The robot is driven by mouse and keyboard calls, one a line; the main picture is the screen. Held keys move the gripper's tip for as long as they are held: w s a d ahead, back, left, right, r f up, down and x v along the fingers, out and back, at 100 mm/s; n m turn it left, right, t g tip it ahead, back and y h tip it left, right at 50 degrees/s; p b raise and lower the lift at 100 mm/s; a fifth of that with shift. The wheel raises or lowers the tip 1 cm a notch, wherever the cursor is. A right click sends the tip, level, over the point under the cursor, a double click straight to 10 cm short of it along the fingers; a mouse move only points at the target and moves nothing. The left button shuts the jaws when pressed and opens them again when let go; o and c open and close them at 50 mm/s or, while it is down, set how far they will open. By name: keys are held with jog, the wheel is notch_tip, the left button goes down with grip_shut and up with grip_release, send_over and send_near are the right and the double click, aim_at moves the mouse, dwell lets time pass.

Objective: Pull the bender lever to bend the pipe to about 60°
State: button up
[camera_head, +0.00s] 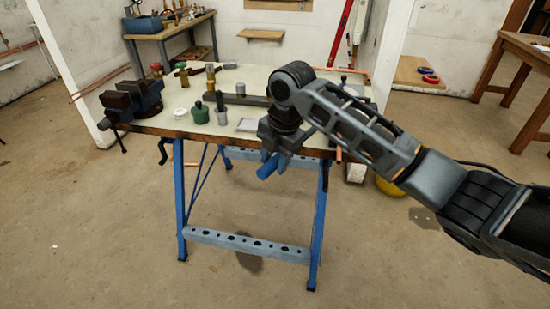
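My gripper (273,155) is at the front edge of the workbench (200,131), pointing down. A blue cylindrical grip, which looks like the handle of the bender lever (267,168), sticks out from between its fingers, past the bench edge. The fingers look closed around it. The rest of the lever and the bender body are hidden behind my gripper and arm. A copper-coloured pipe end (339,154) shows at the bench's front right edge. The pipe's bend and its angle cannot be seen.
A dark vise (130,100) is on the bench's left corner. A green bottle (200,112), grey cylinders and small fittings stand on the bench top. Blue legs with a crossbar (245,244) stand below. The floor in front is clear. A wooden table (525,50) is at the right.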

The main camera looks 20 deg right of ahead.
grip_shut()
dwell(0.4)
